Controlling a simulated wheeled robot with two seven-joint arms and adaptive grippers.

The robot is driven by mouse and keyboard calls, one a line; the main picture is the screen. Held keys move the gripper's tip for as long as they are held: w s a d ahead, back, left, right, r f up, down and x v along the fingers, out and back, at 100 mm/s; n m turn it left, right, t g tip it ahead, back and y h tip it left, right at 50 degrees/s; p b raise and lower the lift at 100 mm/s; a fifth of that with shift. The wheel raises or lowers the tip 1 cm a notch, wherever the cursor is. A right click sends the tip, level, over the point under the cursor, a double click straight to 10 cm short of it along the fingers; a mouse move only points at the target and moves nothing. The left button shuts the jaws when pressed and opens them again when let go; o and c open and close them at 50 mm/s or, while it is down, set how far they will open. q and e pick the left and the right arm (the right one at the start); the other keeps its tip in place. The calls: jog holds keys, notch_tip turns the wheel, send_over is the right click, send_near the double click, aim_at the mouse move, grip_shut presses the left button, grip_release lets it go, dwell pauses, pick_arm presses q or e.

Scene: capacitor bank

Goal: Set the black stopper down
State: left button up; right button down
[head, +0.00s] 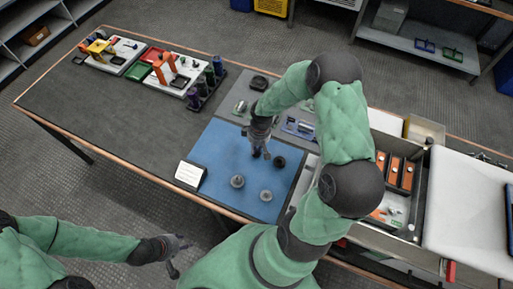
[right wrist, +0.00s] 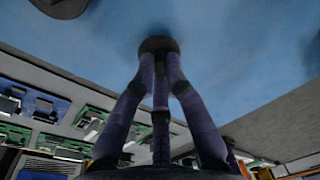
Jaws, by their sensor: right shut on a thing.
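My right gripper (head: 257,151) is over the blue mat (head: 220,150) and points down. In the right wrist view its purple fingers (right wrist: 158,62) close together on a dark round piece, the black stopper (right wrist: 158,43). The stopper is close to the blue surface; I cannot tell whether it touches. In the head view the gripper mostly hides it. Another dark round piece (head: 279,161) is on the mat just right of the gripper. My left gripper (head: 175,256) is low at the left, off the table, with its fingers apart and empty.
Two grey round pieces (head: 237,181) and (head: 266,195) sit on the mat's front part. Trays with coloured parts (head: 185,70) are at the back left. An open case (head: 405,190) is at the right.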

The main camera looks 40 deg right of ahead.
jog(key=shift+f, duration=0.15)
jog(key=c, duration=1.3)
grip_release()
jog(key=r+p, duration=0.1)
jog(key=r, duration=0.3)
jog(key=r+p, duration=0.1)
jog(key=r, duration=0.3)
jog(key=d+r+p, duration=0.1)
jog(key=r, duration=0.3)
jog(key=shift+s+r+p, duration=0.2)
jog(key=shift+s+p, duration=0.05)
jog(key=shift+p, duration=0.15)
